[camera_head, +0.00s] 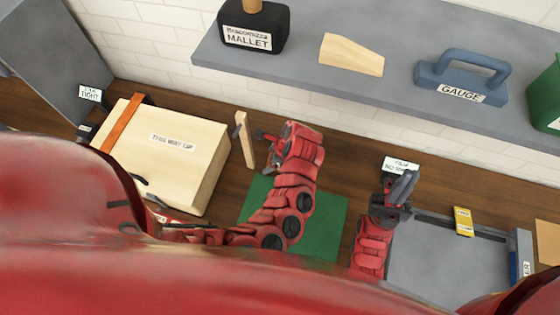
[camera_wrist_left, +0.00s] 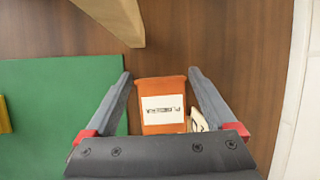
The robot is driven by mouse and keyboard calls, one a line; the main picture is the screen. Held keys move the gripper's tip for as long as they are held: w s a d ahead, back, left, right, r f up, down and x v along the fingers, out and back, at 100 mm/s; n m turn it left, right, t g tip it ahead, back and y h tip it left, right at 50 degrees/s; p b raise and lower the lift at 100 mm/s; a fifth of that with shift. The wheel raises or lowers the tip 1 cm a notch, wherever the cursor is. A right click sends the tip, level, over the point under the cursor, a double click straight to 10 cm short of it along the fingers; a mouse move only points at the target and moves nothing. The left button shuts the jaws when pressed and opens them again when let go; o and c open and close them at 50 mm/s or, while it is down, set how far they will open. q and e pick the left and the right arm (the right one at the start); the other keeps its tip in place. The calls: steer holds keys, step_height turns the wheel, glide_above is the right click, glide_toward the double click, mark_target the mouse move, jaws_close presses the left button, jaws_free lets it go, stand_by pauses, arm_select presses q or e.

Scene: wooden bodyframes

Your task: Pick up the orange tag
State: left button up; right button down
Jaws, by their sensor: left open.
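The orange tag (camera_wrist_left: 150,87) with a white printed label lies on the brown wooden bench in the left wrist view. My left gripper (camera_wrist_left: 160,73) is open, with one finger on each side of the tag and a visible gap at both sides. The tag's near end is hidden behind the gripper body. In the head view my left gripper (camera_head: 263,136) is low by the wall side of the bench, and I cannot make out the tag there. My right gripper (camera_head: 400,190) is over the bench's right part; its jaw opening is unclear.
A wooden piece (camera_head: 244,140) stands just left of my left gripper. A green mat (camera_head: 325,215) lies beneath the arm. A wooden box (camera_head: 190,175) is at left, a grey tray (camera_head: 440,260) with a yellow item (camera_head: 463,221) at right. A grey shelf (camera_head: 400,60) overhangs behind.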

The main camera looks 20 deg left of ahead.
arm_select(q)
steer(key=c, duration=1.2)
steer(key=shift+c, duration=0.2)
steer(key=shift+s+r, duration=0.15)
steer(key=shift+s+r+b, duration=0.15)
steer(key=shift+b, duration=0.3)
steer(key=r, duration=0.2)
steer(key=r+b, duration=0.1)
steer(key=r, duration=0.1)
steer(key=s+r+b, duration=0.1)
steer(key=r, duration=0.1)
steer(key=shift+r, duration=0.15)
steer(key=s+p, duration=0.4)
steer(key=s, duration=1.4)
steer(key=shift+s+a+p, duration=0.2)
steer(key=shift+a+p, duration=0.15)
